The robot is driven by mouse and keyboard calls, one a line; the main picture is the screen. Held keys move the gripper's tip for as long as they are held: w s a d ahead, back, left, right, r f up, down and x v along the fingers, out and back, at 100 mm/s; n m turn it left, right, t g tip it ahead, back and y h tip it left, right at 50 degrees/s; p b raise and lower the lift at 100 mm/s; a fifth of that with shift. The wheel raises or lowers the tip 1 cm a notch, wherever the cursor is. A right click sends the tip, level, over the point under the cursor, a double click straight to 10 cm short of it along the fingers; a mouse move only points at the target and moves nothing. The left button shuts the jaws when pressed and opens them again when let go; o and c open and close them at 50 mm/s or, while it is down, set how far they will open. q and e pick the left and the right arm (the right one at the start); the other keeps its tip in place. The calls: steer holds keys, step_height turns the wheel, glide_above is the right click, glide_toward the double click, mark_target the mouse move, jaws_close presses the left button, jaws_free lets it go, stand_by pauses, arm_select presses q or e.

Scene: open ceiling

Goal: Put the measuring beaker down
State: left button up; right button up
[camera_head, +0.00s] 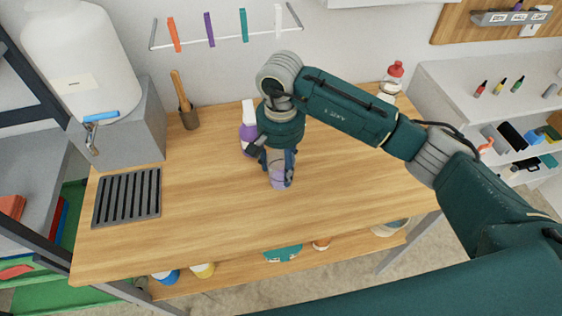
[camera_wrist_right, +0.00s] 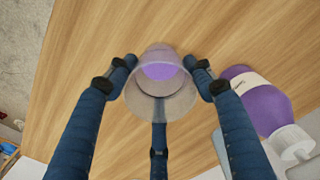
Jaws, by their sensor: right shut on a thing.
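The measuring beaker (camera_head: 278,180) is clear with purple contents. My right gripper (camera_head: 277,160) comes down over it from above, and the fingers are closed around its upper part. In the right wrist view the beaker (camera_wrist_right: 160,88) sits between the blue fingers of my right gripper (camera_wrist_right: 160,90), with the wood tabletop behind it. It looks about upright at the table (camera_head: 215,225). I cannot tell whether its base touches the wood. My left gripper is not in view.
A purple bottle with a white cap (camera_head: 248,130) stands just behind the gripper, also close in the wrist view (camera_wrist_right: 262,108). The front right is clear.

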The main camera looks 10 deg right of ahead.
steer(key=shift+f, duration=0.1)
steer(key=shift+f+b, duration=0.1)
steer(key=shift+b, duration=0.2)
steer(key=o, duration=1.2)
